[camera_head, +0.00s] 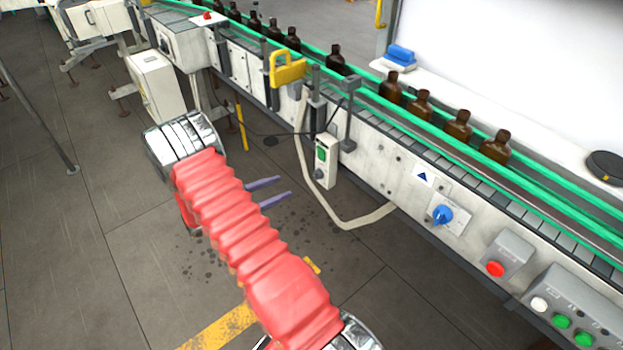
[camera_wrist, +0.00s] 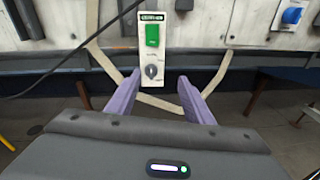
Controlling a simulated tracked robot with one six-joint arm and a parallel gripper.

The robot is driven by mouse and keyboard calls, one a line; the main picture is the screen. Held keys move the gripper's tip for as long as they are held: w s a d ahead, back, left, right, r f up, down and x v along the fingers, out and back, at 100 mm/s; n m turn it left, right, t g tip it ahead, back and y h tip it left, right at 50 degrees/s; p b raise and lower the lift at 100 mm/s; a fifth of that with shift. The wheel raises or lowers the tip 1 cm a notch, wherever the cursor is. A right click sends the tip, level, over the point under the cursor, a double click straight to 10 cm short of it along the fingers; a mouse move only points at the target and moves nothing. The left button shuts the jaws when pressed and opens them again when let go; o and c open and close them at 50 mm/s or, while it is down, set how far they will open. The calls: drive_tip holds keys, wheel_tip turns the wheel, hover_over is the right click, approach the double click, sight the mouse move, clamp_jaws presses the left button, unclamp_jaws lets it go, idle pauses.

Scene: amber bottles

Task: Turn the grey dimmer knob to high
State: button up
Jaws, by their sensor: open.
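The grey dimmer knob (camera_wrist: 151,72) sits low on a pale control box (camera_wrist: 143,50), under a green switch (camera_wrist: 152,35). In the head view the same knob (camera_head: 319,174) is on the box hanging from the conveyor's side. My gripper (camera_head: 284,187) is open and empty, with two purple fingers spread apart. In the wrist view the gripper (camera_wrist: 160,92) points toward the box, with the knob between the fingertips in the picture. The fingers look apart from the box in the head view. The knob's pointer setting is too small to read.
A cream strap or hose (camera_head: 345,222) loops below the box. A blue rotary knob (camera_head: 442,214), a red button (camera_head: 495,269) and green buttons are to the right. Amber bottles (camera_head: 458,124) line the conveyor. The floor is open.

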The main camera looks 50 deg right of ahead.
sight(317, 175)
drive_tip(key=f, duration=0.2)
drive_tip(key=d+f+n+h, duration=0.1)
drive_tip(key=f+n+t, duration=0.1)
drive_tip(key=f, duration=0.1)
drive_tip(key=shift+w+d+f+h, duration=0.25)
drive_tip(key=shift+f+h, duration=0.05)
drive_tip(key=shift+f, duration=0.05)
drive_tip(key=x, duration=1.4)
drive_tip(key=shift+a, duration=0.1)
drive_tip(key=shift+c, duration=0.4)
drive_tip(key=c, duration=0.9)
